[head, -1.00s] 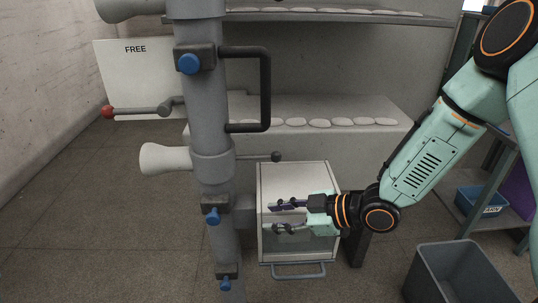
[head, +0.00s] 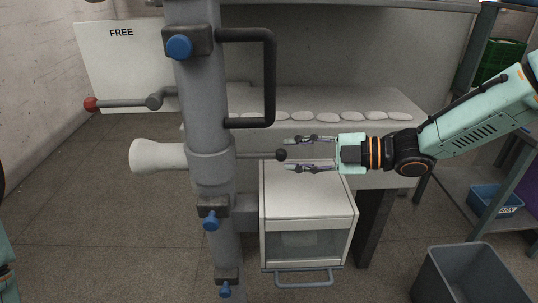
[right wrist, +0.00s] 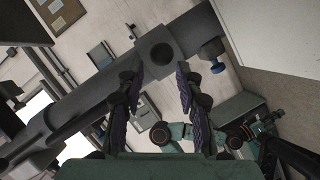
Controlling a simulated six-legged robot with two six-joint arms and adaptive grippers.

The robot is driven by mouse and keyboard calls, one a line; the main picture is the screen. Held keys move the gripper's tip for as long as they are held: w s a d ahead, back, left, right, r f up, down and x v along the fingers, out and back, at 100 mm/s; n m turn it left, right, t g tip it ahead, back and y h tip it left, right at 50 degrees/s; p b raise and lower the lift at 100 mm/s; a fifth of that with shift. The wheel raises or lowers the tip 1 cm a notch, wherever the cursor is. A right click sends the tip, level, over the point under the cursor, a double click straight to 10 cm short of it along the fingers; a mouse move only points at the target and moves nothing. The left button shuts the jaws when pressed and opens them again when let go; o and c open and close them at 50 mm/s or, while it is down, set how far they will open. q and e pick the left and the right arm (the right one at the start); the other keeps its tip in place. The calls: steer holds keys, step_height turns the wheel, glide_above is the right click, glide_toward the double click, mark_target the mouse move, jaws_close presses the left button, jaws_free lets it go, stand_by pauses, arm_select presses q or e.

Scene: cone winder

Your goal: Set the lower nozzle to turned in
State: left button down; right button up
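The lower nozzle (head: 160,157) is a pale flared cone on a grey collar around the upright pipe (head: 205,100). In the head view it points left. Its thin lever (head: 255,155) sticks out to the right and ends in a dark ball (head: 281,155). My right gripper (head: 290,155) is level with the lever, fingers pointing left, open, with its tips at or just right of the ball. I cannot tell whether they touch it. In the right wrist view the open fingers (right wrist: 160,85) have the pipe beyond them. My left gripper does not show.
A black handle (head: 270,80) and blue knobs (head: 179,47) stick out from the pipe. A white box (head: 308,190) stands below my right gripper. A "FREE" sign (head: 121,60) and red-tipped lever (head: 92,104) are left. A grey bin (head: 465,270) stands lower right.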

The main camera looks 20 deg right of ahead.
mark_target(277, 155)
steer(key=b+x, duration=0.1)
steer(key=x, duration=0.1)
steer(key=b+x, duration=0.1)
steer(key=x, duration=0.2)
steer(key=shift+w+a+f, duration=0.1)
steer(key=shift+a+f, duration=0.1)
steer(key=shift+f, duration=0.1)
steer(key=shift+w+a+f+b, duration=0.1)
steer(key=shift+w+a+b, duration=0.25)
steer(key=shift+w, duration=0.1)
steer(key=shift+s, duration=0.1)
jaws_close()
